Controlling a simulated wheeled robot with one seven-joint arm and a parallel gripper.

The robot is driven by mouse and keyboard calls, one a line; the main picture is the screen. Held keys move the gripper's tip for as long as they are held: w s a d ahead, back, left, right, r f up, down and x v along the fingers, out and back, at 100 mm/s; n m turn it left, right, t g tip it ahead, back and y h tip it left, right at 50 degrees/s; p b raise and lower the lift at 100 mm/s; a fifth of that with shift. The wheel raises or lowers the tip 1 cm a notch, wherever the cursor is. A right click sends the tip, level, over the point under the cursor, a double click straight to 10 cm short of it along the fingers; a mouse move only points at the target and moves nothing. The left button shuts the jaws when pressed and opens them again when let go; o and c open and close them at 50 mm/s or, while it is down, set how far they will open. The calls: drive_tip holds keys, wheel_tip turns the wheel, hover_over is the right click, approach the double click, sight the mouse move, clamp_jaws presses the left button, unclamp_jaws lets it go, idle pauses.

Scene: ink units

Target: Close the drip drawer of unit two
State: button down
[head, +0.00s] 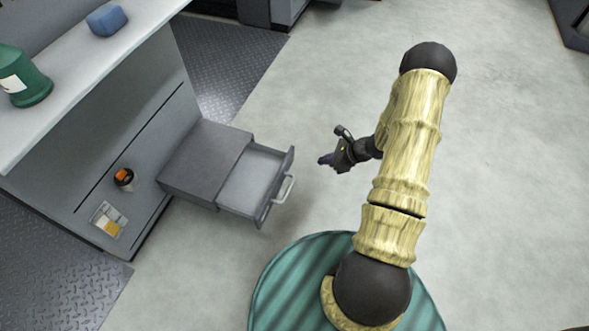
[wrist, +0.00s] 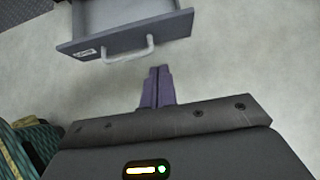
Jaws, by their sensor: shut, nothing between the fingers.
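The drip drawer (head: 258,184) is a grey open-topped drawer pulled out of a dark grey box housing (head: 205,163) on the side of a cabinet. Its front carries a pale handle (head: 284,188). In the wrist view the drawer front (wrist: 124,38) crosses the top, with a small label at its left and the handle (wrist: 130,52) facing me. My gripper (head: 322,160) is shut and empty, to the right of the drawer front and apart from it. In the wrist view its purple fingertips (wrist: 157,72) lie together just below the handle. Whether this is unit two cannot be read.
The grey cabinet (head: 160,130) has an orange-and-black knob (head: 124,178) and a small panel (head: 109,220) on its side. Open pale floor (head: 300,90) lies around the drawer and gripper.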

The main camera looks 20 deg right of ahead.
idle(0.3)
drive_tip(key=b, duration=0.7)
approach(287, 163)
drive_tip(key=x, duration=0.5)
drive_tip(key=shift+s+f, duration=0.3)
drive_tip(key=shift+f, duration=0.25)
drive_tip(key=shift+w+a+r, duration=0.2)
drive_tip(key=shift+w+a, duration=0.1)
drive_tip(key=shift+w, duration=0.1)
